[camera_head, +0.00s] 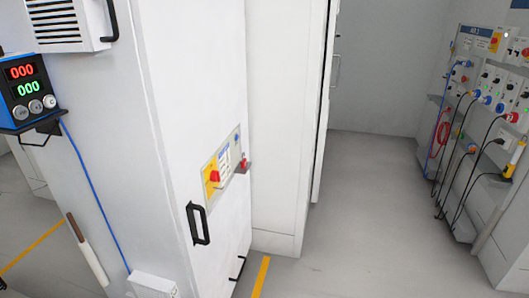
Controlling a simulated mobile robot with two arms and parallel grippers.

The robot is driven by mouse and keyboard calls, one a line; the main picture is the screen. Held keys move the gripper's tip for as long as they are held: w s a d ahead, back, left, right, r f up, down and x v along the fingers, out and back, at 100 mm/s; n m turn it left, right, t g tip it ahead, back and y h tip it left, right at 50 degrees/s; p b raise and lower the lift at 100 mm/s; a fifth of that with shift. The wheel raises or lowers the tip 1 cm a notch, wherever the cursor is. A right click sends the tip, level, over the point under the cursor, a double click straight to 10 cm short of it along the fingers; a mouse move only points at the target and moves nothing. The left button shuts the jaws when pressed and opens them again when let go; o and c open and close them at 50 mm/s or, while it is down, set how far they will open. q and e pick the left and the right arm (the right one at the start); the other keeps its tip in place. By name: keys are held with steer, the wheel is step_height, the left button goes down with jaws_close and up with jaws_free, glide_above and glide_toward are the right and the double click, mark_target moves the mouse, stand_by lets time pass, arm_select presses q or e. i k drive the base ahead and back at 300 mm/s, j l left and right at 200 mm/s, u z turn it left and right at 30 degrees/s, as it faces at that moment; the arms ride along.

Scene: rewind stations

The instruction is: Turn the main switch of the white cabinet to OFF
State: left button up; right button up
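The white cabinet (186,100) stands in the left half of the head view, its door facing right. A red main switch (214,176) on a yellow plate (211,187) sits on the door, above a black handle (198,224). The picture is too small to read the switch's position. A small red item (244,162) is on a bracket just right of the switch panel. Neither of my grippers shows in the view.
A display box (25,88) with red and green digits is mounted at the left, with a blue cable hanging below. Another cabinet (285,130) stands just behind. A panel with plugs and cables (485,100) is at the right. The grey floor (350,220) between is clear.

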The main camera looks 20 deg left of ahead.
mark_target(215, 175)
steer(key=i+u, duration=0.15)
steer(key=i, duration=0.3)
steer(key=i+l+u, duration=0.1)
steer(key=i, duration=0.35)
steer(key=i+l+u, duration=0.15)
steer(key=i, duration=0.3)
